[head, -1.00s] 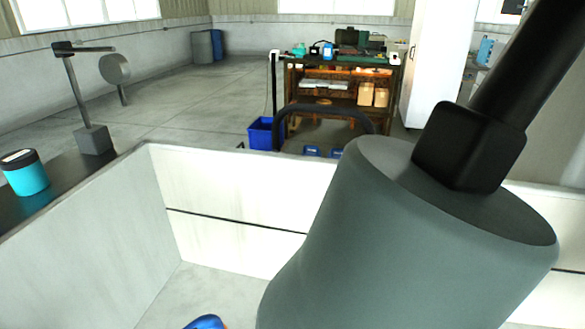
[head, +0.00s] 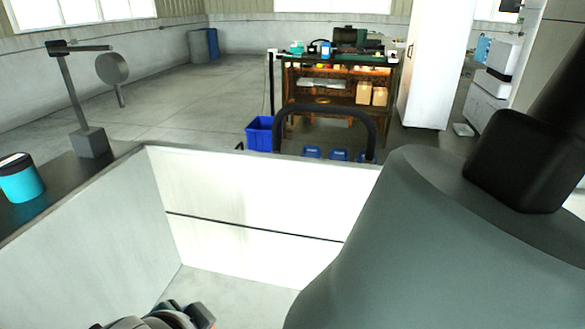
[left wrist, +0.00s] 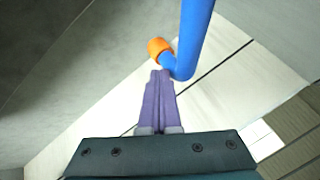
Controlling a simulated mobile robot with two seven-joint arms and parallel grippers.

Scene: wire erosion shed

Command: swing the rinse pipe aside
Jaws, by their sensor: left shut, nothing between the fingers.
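The rinse pipe (left wrist: 194,35) is blue with a bent end and an orange nozzle (left wrist: 159,47). In the left wrist view it comes down from the top edge and bends left just beyond my fingertips. My left gripper (left wrist: 161,73) has its purple fingers shut with nothing between them. The tips sit right by the bend, below the nozzle; I cannot tell whether they touch it. In the head view the pipe does not show; grey parts cover the bottom edge where its blue end was. My right gripper is not in view.
A pale-walled tank (head: 255,190) lies ahead, open at the top. On its left ledge stand a turquoise jar (head: 20,180) and a grey stand (head: 90,142). A large grey-green cylinder blocks the right front. Beyond are a loaded workbench (head: 340,85) and a blue bin (head: 260,133).

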